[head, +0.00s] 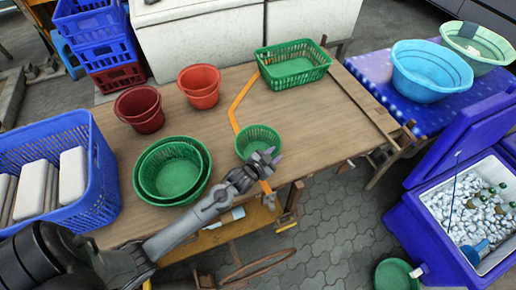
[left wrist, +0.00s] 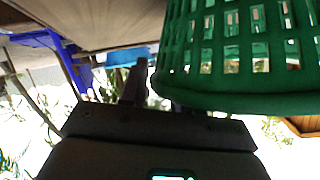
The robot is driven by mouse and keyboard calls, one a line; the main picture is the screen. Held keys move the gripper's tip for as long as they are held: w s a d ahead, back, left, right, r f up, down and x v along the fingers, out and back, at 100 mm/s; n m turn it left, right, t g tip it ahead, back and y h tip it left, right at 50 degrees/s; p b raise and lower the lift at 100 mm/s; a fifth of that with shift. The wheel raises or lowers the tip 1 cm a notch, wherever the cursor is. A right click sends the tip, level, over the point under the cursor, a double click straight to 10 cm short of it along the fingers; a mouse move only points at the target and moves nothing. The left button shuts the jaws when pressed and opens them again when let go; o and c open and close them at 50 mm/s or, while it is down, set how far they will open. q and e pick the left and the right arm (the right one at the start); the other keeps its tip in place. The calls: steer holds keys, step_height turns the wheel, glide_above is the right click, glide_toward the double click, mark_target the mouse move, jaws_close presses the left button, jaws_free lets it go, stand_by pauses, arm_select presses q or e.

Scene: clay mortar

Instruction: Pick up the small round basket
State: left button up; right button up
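The small round green basket (head: 258,137) stands upright on the wooden table. My left gripper (head: 268,157) is at its near right rim, with its fingers apart. In the left wrist view the basket (left wrist: 240,50) fills the upper right, with its slotted wall and thick rim very close. One finger (left wrist: 134,84) shows beside the basket on the left; the other is hidden, seemingly by the basket. I cannot tell whether the fingers touch the rim. My right gripper is in neither view.
Larger nested green baskets (head: 170,172) stand left of the small basket. Two red buckets (head: 200,88) stand behind, and a rectangular green basket (head: 290,66) is at the back. A blue crate (head: 100,185) is at the left. The table (head: 330,115) is clear right of the small basket.

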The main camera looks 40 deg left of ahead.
arm_select(q)
jaws_close()
steer(key=shift+r, duration=0.1)
